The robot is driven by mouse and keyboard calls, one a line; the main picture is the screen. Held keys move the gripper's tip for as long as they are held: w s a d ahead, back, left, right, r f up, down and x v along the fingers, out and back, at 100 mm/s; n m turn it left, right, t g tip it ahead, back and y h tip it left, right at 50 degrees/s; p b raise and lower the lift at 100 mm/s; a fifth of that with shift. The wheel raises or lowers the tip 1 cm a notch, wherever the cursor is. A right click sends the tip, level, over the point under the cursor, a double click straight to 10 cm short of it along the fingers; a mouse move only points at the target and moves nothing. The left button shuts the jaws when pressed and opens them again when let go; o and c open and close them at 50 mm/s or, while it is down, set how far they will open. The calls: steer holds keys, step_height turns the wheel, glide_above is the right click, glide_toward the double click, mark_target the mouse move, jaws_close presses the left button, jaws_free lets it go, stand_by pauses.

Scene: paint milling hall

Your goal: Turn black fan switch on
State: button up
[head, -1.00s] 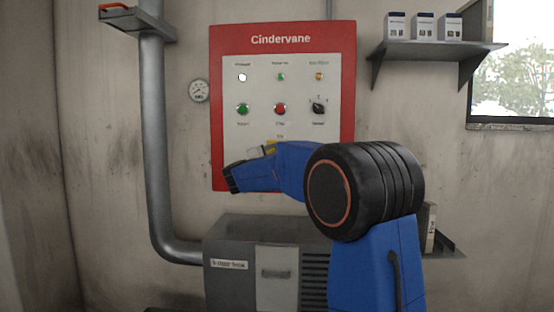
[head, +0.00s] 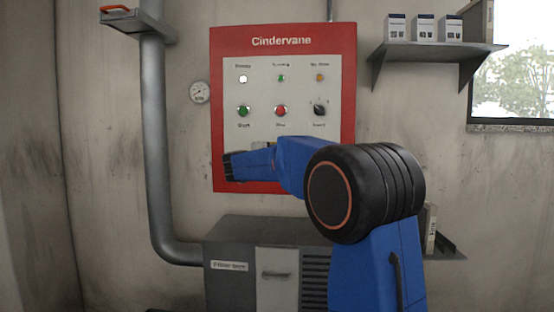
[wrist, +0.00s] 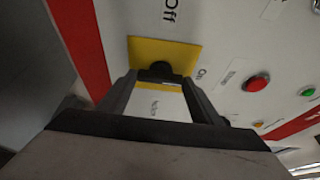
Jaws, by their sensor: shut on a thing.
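The black fan switch (wrist: 160,70) is a dark knob on a yellow plate (wrist: 150,50) in the wrist view. The words "Off" and "On" are printed on the white panel beside the plate. My gripper (wrist: 160,80) has one finger on each side of the knob and is shut on it. Part of the knob is hidden between the fingers. In the head view my blue arm covers the switch, and the gripper's fingertips cannot be made out.
The red-framed Cindervane panel (head: 226,90) also carries a green button (head: 243,111), a red button (head: 281,111) and another black selector (head: 320,110). A grey cabinet (head: 230,290) stands below. A shelf (head: 430,48) with white boxes is at the upper right.

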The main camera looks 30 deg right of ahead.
steer(key=shift+f, duration=0.1)
steer(key=o, duration=1.1)
steer(key=shift+d, duration=0.1)
steer(key=shift+c, duration=0.2)
steer(key=v, duration=1.7)
steer(key=shift+s, duration=0.15)
